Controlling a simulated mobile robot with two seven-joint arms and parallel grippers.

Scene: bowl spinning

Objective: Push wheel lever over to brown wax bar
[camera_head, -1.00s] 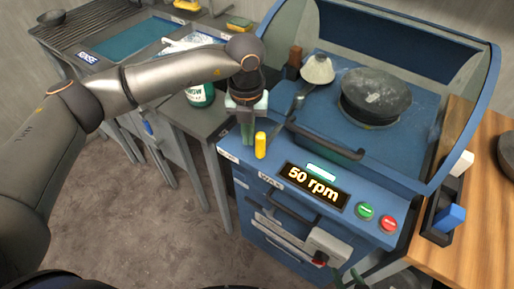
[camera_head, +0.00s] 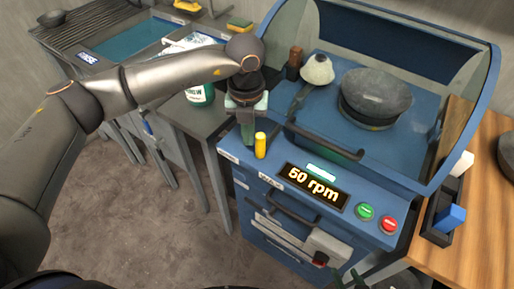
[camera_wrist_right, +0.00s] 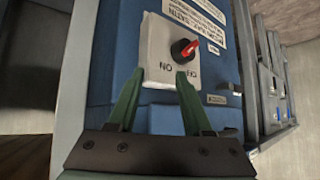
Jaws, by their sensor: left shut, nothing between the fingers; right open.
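The yellow-handled lever (camera_head: 260,145) stands upright at the front left of the blue machine. My left gripper (camera_head: 248,136) is shut and empty, just left of it; I cannot tell whether they touch. The pale cone-shaped wheel (camera_head: 318,70) sits on a dark arm inside the hood. The brown wax bar (camera_head: 294,62) stands upright just left of the wheel, with a gap between them. The grey bowl (camera_head: 376,95) is on the turntable. My right gripper (camera_wrist_right: 157,82) is open and empty in front of a switch plate (camera_wrist_right: 165,35) with a red-tipped knob (camera_wrist_right: 186,48).
A black handle (camera_head: 325,142) crosses the front. A wooden table (camera_head: 470,240) is at the right, and a sink (camera_head: 130,40) at the back left.

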